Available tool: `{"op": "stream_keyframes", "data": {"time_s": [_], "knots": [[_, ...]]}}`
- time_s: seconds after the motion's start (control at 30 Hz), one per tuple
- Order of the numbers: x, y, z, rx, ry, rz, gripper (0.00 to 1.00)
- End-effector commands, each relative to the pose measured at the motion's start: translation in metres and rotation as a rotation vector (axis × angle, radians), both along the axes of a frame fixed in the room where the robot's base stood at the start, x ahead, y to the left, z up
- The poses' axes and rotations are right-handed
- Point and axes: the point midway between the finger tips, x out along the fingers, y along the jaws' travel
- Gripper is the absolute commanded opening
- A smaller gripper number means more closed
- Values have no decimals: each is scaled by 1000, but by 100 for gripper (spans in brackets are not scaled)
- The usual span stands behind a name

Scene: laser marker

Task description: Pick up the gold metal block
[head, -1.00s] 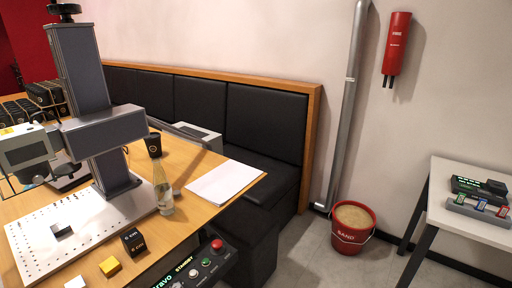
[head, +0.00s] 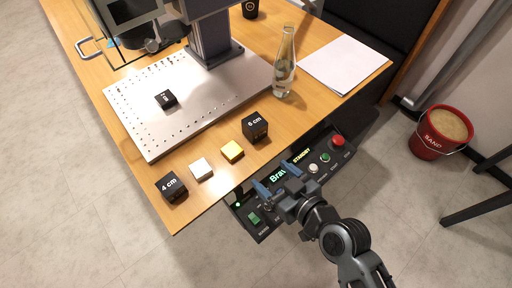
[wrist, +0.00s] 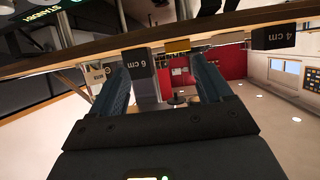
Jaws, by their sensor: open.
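The gold metal block (head: 232,151) sits on the wooden table near its front edge, between a silver block (head: 201,169) and a black cube marked 6 cm (head: 255,127). My gripper (head: 273,187) is open and empty, in front of the table by the control panel, to the lower right of the gold block and apart from it. In the wrist view, the gold block (wrist: 177,46) shows beyond my open gripper (wrist: 161,75), partly cut by the table edge, with the 6 cm cube (wrist: 137,63) beside it.
A black cube marked 4 cm (head: 171,187) stands near the table corner. A perforated metal plate (head: 212,112) lies behind the blocks, with a small black block (head: 166,99) on it. A glass bottle (head: 285,62) stands behind. The control panel (head: 290,180) juts from the table front.

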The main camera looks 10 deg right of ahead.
Motion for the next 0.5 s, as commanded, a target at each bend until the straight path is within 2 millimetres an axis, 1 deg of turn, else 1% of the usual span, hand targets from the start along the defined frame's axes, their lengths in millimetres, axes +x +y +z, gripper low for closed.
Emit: {"op": "stream_keyframes", "data": {"time_s": [0.03,0.13,0.33,0.5], "knots": [[14,11,2,4,-6,30,79],[30,27,6,6,-10,81,79],[46,42,7,9,-16,118,79],[59,52,1,9,-14,117,79]]}}
